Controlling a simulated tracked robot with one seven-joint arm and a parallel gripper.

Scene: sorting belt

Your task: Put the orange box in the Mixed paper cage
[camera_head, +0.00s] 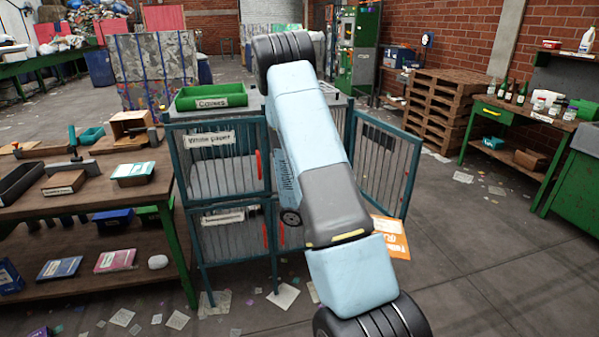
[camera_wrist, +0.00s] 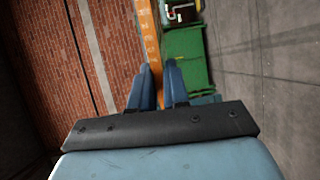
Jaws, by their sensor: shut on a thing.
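The orange box (camera_wrist: 149,38) stands up between the two blue fingers of my gripper (camera_wrist: 160,78) in the wrist view, which are shut on it. In the head view an orange printed face of the box (camera_head: 391,238) shows to the right of my arm, low near the open door; my arm hides the rest and the fingers. The teal wire cages (camera_head: 168,170) stand in the middle. The upper left one is labelled White paper; the lower left label is too blurred to read. A barred door (camera_head: 383,165) stands swung open at right. I cannot tell which cage is Mixed paper.
A green tray labelled Covers (camera_head: 211,97) sits on top of the cages. A wooden bench (camera_head: 90,195) with boxes and books is at left. Stacked pallets (camera_head: 440,105) and a green workbench (camera_head: 497,112) stand at right. The floor at lower right is mostly open.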

